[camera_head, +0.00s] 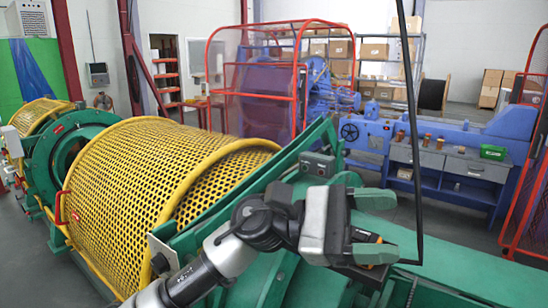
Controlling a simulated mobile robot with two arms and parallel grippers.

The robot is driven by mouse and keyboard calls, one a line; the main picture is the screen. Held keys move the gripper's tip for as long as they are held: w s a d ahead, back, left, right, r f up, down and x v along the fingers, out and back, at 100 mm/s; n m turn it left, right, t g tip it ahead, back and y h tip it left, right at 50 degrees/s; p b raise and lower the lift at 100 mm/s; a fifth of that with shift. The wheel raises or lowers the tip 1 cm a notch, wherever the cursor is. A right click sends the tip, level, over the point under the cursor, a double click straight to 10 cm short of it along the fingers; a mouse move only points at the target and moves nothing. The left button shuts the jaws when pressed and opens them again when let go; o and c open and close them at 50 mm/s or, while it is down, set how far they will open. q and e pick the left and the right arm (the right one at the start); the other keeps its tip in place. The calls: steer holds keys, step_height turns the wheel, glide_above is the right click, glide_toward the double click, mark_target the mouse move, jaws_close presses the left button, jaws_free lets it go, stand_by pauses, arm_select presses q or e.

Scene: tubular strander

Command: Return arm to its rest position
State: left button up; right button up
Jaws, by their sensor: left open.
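My left arm comes in from the bottom left and reaches over the green machine frame (452,272). My left gripper (385,226) is at its end, with two green-tipped fingers spread apart and pointing right. Nothing is visible between the fingers. A dark object with an orange mark (362,238) shows beside the lower finger; I cannot tell whether it is part of my gripper. The yellow mesh guard (150,180) of the strander lies left of my arm and looks closed. My right gripper is not in view.
A small grey control box (317,164) stands on the green frame just behind my gripper. A thin black bar (412,120) rises right of it. A blue machine with a drawer bench (440,162) and a red-framed mesh cage (268,85) stand behind. Grey floor lies between.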

arm_select(q)
steer(key=w+a+f+m+t+y, duration=0.5)
steer(key=a+f+m+t, duration=0.3)
steer(key=m+t, duration=0.6)
steer(key=w+a+f+m+t+y, duration=0.5)
steer(key=a+m+t, duration=0.4)
steer(key=m+t, duration=0.5)
steer(key=s+a+f+n+g+y, duration=0.3)
steer(key=a+f+n+y, duration=0.15)
steer(key=f, duration=0.35)
steer(key=s+a+f+n+g+y, duration=0.2)
steer(key=a+f+n+g+y, duration=0.1)
steer(key=a+f+n, duration=0.4)
steer(key=s+a+f+n+g+y, duration=0.1)
steer(key=s+a+f+n+g, duration=0.3)
steer(key=s+f, duration=0.5)
steer(key=s+a+f+n+g, duration=0.1)
steer(key=s+f+n+g, duration=0.5)
steer(key=s, duration=0.7)
step_height(320, 180, down, 25)
steer(key=m+g, duration=0.2)
steer(key=m, duration=0.1)
steer(key=s+a+f+g, duration=0.1)
steer(key=s+a+f, duration=0.2)
steer(key=s+f, duration=1.3)
steer(key=shift+s, duration=0.4)
